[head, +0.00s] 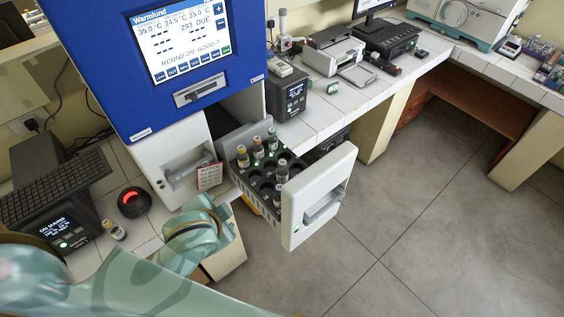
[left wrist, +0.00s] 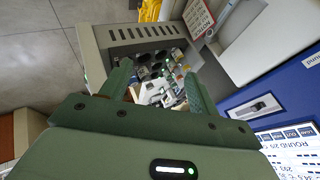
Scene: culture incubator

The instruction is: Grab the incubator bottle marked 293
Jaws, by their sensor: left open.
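The incubator (head: 185,60) has a blue front, and its screen reads "293 DUE". Its white drawer (head: 318,195) is pulled out, with a dark rack (head: 262,184) inside. My right gripper is not in view.
A small red-lettered card (head: 209,176) stands left of the drawer. A printer (head: 335,54) sits on the bench behind. Floor right of the drawer is clear.

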